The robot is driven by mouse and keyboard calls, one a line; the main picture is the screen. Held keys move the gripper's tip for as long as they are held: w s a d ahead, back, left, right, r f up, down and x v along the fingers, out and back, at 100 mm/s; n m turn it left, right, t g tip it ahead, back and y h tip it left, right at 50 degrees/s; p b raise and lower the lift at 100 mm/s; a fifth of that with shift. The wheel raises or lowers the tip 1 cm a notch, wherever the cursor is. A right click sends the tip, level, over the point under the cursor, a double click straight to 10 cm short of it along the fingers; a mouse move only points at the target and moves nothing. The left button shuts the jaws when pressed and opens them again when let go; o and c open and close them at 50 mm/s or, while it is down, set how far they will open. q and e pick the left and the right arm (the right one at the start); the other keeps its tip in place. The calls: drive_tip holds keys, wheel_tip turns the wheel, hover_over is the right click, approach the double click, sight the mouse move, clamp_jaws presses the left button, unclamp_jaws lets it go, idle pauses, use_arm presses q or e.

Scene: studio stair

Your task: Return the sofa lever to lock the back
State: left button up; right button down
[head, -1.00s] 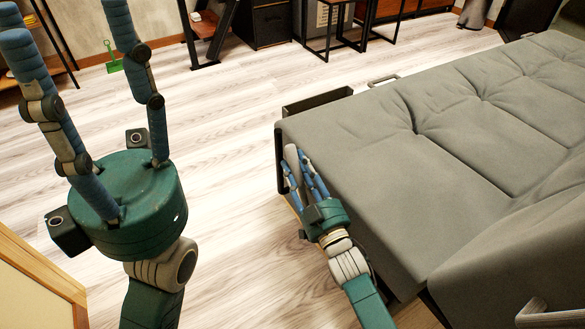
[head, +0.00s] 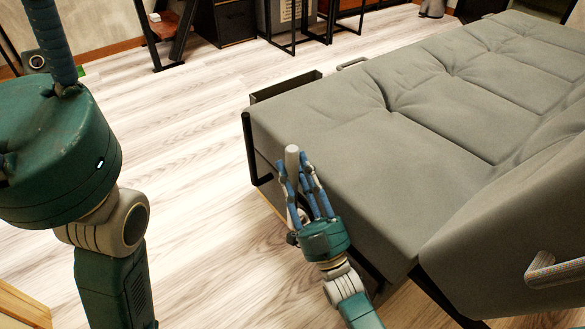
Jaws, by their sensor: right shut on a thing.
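The grey sofa (head: 340,125) fills the right side of the head view, with a wide, tufted cushion surface lying flat. A raised grey section (head: 500,235) slopes up at the right edge. The pale, rounded sofa lever (head: 292,158) stands up beside the sofa's near side. My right gripper (head: 301,176) is shut on the lever, with its fingers around it and the tip showing above them. The lever's lower part is hidden by the fingers. My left gripper (head: 52,45) is at the upper left, away from the sofa, empty, its fingertips cut off by the frame.
A dark metal frame (head: 253,155) edges the sofa's near corner. A grey bar handle (head: 555,268) juts out at the lower right. Dark storage furniture (head: 227,20) stands at the back. The wooden floor (head: 185,130) left of the sofa is clear.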

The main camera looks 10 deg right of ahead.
drive_tip(key=shift+s+f, duration=0.1)
drive_tip(key=c, duration=1.2)
unclamp_jaws()
drive_tip(key=shift+d, duration=0.1)
drive_tip(key=shift+s+f, duration=0.1)
drive_tip(key=s+d, duration=0.1)
drive_tip(key=s, duration=0.3)
drive_tip(key=s+d, duration=0.2)
drive_tip(key=s, duration=0.2)
drive_tip(key=s+d, duration=0.1)
drive_tip(key=s, duration=0.3)
drive_tip(key=shift+d+f, duration=0.25)
drive_tip(key=shift+d, duration=0.05)
drive_tip(key=shift+w, duration=0.1)
